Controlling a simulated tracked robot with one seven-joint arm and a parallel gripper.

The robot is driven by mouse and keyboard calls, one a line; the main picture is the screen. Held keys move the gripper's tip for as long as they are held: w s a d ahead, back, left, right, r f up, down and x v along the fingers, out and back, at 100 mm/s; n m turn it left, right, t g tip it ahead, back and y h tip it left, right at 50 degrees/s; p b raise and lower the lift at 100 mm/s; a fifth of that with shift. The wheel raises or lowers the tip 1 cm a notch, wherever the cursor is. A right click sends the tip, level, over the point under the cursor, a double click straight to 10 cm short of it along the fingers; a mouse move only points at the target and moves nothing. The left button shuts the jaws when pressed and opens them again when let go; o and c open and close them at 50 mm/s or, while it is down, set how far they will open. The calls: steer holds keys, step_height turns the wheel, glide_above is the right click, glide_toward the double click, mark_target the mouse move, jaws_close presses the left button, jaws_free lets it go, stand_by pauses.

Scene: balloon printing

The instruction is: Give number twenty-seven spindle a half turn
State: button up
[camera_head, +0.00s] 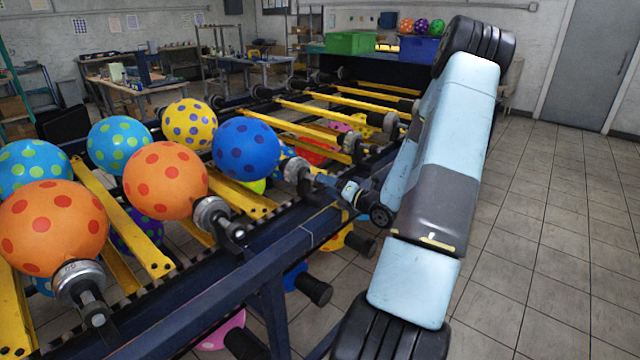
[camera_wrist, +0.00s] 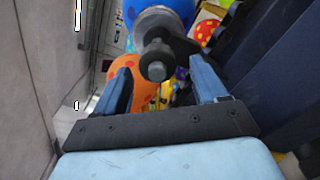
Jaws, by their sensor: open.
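A spindle (camera_head: 297,170) with a silver collar and a dark crank end carries a blue dotted balloon (camera_head: 246,149). In the wrist view the spindle's crank (camera_wrist: 156,62) lies ahead, near and between the tips of my gripper (camera_wrist: 160,72). I cannot tell whether the fingers touch it. My gripper is open, with one blue finger on each side; in the head view it (camera_head: 345,188) is partly hidden beside the rail. Other spindles (camera_head: 211,216) hold orange dotted balloons (camera_head: 166,181). I cannot read the number twenty-seven on any spindle.
A dark blue machine rail (camera_head: 230,270) runs along the spindles, with yellow bars (camera_head: 122,220) across the machine. More spindles and balloons hang below it. Green (camera_head: 349,43) and blue bins stand at the far end. Tiled floor (camera_head: 540,240) is free on the right.

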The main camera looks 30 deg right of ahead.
steer(key=v, duration=0.8)
steer(key=shift+s, duration=0.25)
